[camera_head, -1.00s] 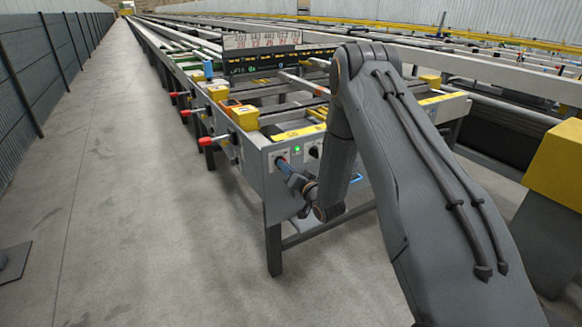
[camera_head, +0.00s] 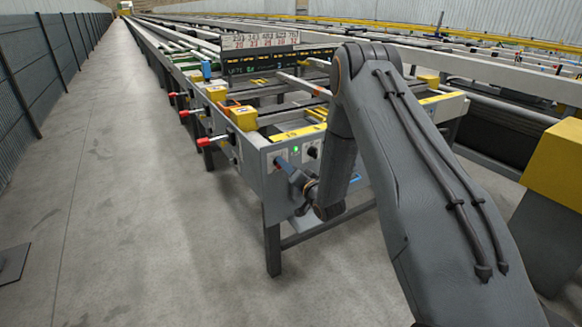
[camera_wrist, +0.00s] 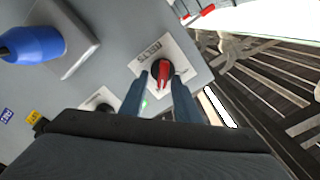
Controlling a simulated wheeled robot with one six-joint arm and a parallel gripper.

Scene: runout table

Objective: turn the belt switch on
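The belt switch (camera_wrist: 163,76) is a red handle on a black round base, on a white plate marked "BELTS" in the wrist view. My gripper (camera_wrist: 159,77) has its two blue fingers apart, one on each side of the switch, with the red handle between the tips. I cannot tell whether either finger touches it. The handle lies roughly along the fingers. In the head view my gripper (camera_head: 283,166) is at the left part of the table's end panel (camera_head: 275,190), and it hides the switch there.
A lit green lamp (camera_head: 296,150) and a black knob (camera_head: 313,152) are right of my gripper. A blue rounded part (camera_wrist: 32,44) sits on a grey box in the wrist view. Red-tipped levers (camera_head: 204,142) stick out left of the table. The floor aisle (camera_head: 110,190) is clear.

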